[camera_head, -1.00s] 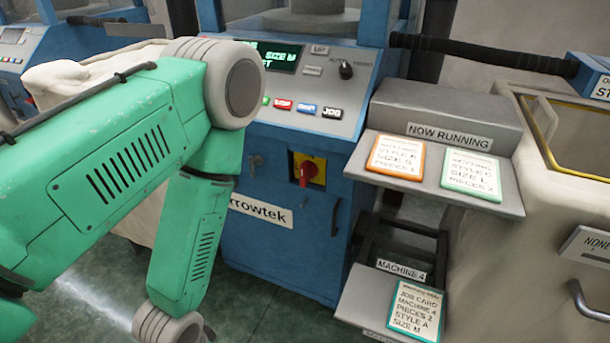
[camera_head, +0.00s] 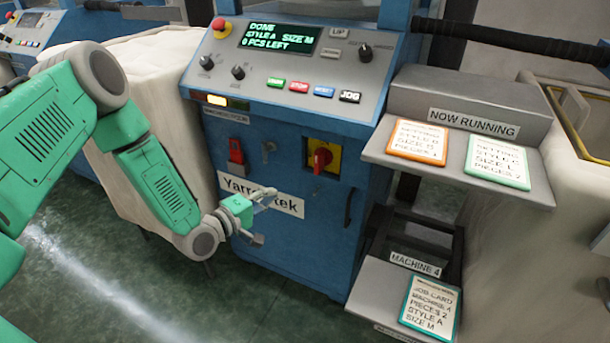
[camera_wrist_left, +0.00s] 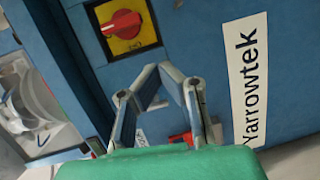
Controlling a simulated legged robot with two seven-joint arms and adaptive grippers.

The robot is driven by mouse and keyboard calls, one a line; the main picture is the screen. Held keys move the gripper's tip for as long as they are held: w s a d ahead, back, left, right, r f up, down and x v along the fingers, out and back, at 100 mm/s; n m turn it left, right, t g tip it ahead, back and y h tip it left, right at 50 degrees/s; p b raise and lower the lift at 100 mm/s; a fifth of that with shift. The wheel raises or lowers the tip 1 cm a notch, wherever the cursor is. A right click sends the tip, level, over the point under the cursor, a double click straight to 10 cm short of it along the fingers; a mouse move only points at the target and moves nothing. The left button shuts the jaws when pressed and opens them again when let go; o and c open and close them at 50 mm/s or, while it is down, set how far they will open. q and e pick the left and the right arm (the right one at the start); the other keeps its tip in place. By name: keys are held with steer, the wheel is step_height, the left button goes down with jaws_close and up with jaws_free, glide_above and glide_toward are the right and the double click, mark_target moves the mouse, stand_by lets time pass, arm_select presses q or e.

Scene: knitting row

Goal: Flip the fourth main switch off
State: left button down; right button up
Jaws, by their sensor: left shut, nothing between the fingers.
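The main switch (camera_head: 321,157) is a red rotary handle on a yellow plate, on the blue front of the machine marked Yarrowtek. Its handle looks roughly vertical in the head view. It also shows in the left wrist view, as a red knob (camera_wrist_left: 121,24) at upper left. My left gripper (camera_head: 271,194) is in front of the Yarrowtek label (camera_head: 291,205), below and left of the switch and apart from it. In the left wrist view its fingers (camera_wrist_left: 160,72) are together and empty. My right gripper is out of view.
The control panel (camera_head: 385,70) above reads DONE, style A, size M, 0 pcs left. A red padlock-like item (camera_head: 235,150) hangs left of the switch. The NOW RUNNING shelf (camera_head: 540,185) and MACHINE 4 card holder (camera_head: 372,290) jut out at right. A pale padded bin stands left.

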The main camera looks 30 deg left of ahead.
mark_target(320, 161)
arm_select(q)
steer(key=shift+w+a+r+n+t, duration=0.25)
steer(key=shift+a+r+t, duration=0.05)
steer(key=shift+a+r, duration=0.2)
steer(key=shift+w+a+r+n+t, duration=0.25)
steer(key=shift+a+r+t, duration=0.05)
steer(key=shift+a+r, duration=0.2)
steer(key=b+x, duration=0.2)
steer(key=x, duration=0.7)
steer(key=shift+w+d+f, duration=0.15)
steer(key=shift+w, duration=0.15)
steer(key=d, duration=0.3)
steer(key=shift+w+d+b, duration=0.1)
steer(key=shift+w+b, duration=0.05)
steer(key=shift+b, duration=0.15)
steer(key=shift+d, duration=0.4)
steer(key=shift+n+b, duration=0.4)
steer(key=shift+b, duration=0.05)
